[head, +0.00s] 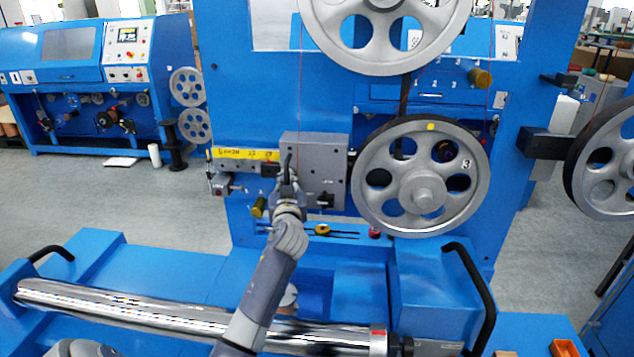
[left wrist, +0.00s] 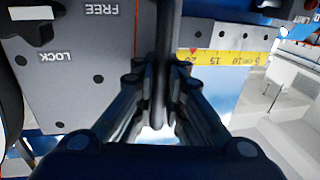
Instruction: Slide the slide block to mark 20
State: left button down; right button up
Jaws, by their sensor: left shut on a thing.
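The slide block (head: 313,170) is a grey plate on the blue machine frame, at the right end of a yellow scale (head: 232,154). In the left wrist view the block (left wrist: 80,75) carries upside-down FREE and LOCK labels. The scale (left wrist: 245,58) reads 5, 10 and 15; a red pointer (left wrist: 194,50) sits just beyond 15, near the block's edge, where the figure is hard to read. My left gripper (head: 287,188) is shut on a dark upright handle (left wrist: 168,45) at the block's left side. The fingers hide part of the handle. My right gripper is not in view.
A large grey spoked wheel (head: 425,195) stands right of the block, with another wheel (head: 385,30) above. A shiny roller (head: 120,305) crosses the front, below my left arm. A black bar handle (head: 475,285) stands at front right.

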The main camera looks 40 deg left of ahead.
pick_arm(q)
jog(key=shift+s+a+f, duration=0.25)
jog(key=shift+f, duration=0.1)
jog(key=shift+d, duration=0.1)
jog(key=c, duration=2)
grip_release()
jog(key=shift+w+d, duration=0.1)
jog(key=o, duration=0.3)
jog(key=shift+r, duration=0.1)
jog(key=shift+o, duration=0.2)
jog(key=shift+d+r, duration=0.1)
jog(key=shift+r, duration=0.05)
jog(key=v, duration=1.2)
